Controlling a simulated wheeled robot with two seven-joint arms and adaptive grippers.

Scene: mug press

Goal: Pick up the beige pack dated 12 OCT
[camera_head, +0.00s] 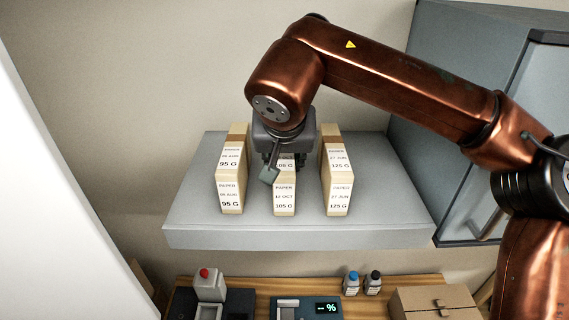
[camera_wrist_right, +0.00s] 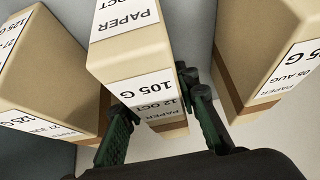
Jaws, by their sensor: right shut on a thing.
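The beige pack dated 12 OCT (camera_head: 285,200) is the middle one of three on the grey shelf (camera_head: 390,205). It has white labels on its front and top, and the top is partly hidden by my right gripper (camera_head: 285,168). In the right wrist view the 12 OCT pack (camera_wrist_right: 135,72) lies between the two fingers of my right gripper (camera_wrist_right: 160,115), which is shut on it near its brown-banded rear end. The pack appears level with its neighbours; I cannot tell whether it touches the shelf. My left gripper is not in view.
A 05 AUG pack (camera_head: 230,195) stands on the left and a 27 JUN pack (camera_head: 338,195) on the right, with narrow gaps between. A grey cabinet (camera_head: 465,130) is at the right. Below, a wooden table holds bottles (camera_head: 351,284) and a cardboard box (camera_head: 433,302).

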